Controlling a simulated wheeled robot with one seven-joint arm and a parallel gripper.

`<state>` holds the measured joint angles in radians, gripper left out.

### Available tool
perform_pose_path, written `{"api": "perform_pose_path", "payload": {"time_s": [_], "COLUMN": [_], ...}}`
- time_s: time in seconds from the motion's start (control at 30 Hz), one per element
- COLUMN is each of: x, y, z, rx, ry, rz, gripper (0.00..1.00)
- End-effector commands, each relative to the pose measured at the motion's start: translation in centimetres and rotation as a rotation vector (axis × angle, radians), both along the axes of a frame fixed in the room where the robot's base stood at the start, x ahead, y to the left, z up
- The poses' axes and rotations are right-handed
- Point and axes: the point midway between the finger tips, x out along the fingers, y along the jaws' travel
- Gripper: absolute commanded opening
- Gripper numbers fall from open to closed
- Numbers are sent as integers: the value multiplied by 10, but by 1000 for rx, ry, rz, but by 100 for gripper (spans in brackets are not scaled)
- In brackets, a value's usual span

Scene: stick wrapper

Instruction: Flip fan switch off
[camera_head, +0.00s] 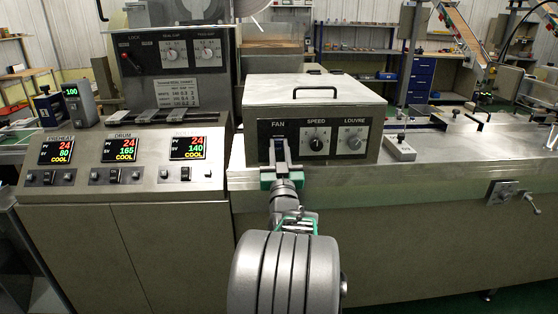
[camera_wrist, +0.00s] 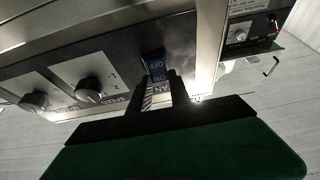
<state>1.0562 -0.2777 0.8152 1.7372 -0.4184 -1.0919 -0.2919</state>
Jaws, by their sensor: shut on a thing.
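The fan switch sits under the FAN label (camera_head: 278,124) on the dark front panel of a metal box. In the head view my gripper (camera_head: 280,150) is in front of the switch and hides it.
The SPEED knob (camera_head: 317,143) and LOUVRE knob (camera_head: 354,142) are right of the switch. A black handle (camera_head: 315,91) tops the box. A sloped console with displays (camera_head: 124,149) stands left.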

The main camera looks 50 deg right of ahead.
Motion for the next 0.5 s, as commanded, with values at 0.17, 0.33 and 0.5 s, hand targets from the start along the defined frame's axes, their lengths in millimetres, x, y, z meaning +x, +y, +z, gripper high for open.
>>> {"api": "perform_pose_path", "payload": {"time_s": [0.17, 0.33, 0.5], "x": [0, 0, 0], "y": [0, 0, 0], "z": [1, 0, 0], "rx": [0, 0, 1], "ry": [0, 0, 0], "rz": [-1, -1, -1], "gripper": [0, 29, 43]}}
